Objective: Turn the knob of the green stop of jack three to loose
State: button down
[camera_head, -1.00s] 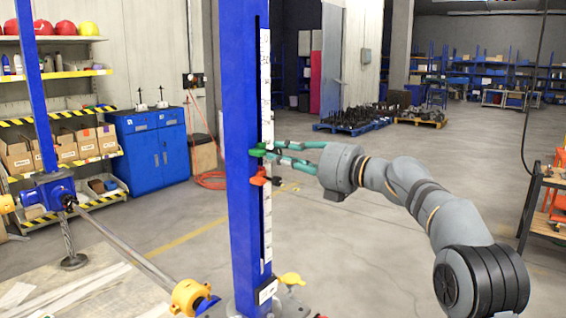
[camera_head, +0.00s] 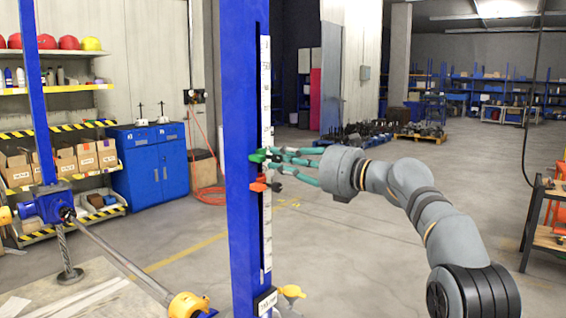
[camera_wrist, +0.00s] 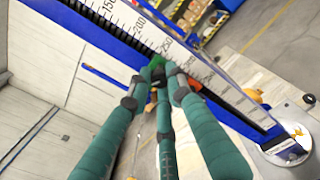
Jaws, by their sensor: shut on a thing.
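The green stop (camera_head: 258,156) sits on the scale side of the tall blue column (camera_head: 241,100), above a red stop (camera_head: 259,187) with a dark knob. My gripper (camera_head: 277,158) reaches in from the right, its teal fingers closed at the green stop's knob. In the wrist view the green stop (camera_wrist: 157,62) shows just beyond my fingertips (camera_wrist: 158,84), beside the white scale. The fingers largely hide the knob, so I cannot see its angle. The red stop (camera_wrist: 194,83) shows behind the right finger. The label low on the column is too small to read.
A shaft (camera_head: 120,258) with a yellow coupling (camera_head: 187,304) runs at the lower left to another blue jack (camera_head: 52,203). A yellow part (camera_head: 291,291) stands at the column's foot. A shelf rack (camera_head: 545,215) stands at the right.

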jog(key=shift+f, duration=0.15)
jog(key=c, duration=1.7)
grip_release()
jog(key=shift+o, duration=0.6)
jog(key=v, duration=1.2)
jog(key=x, duration=1.2)
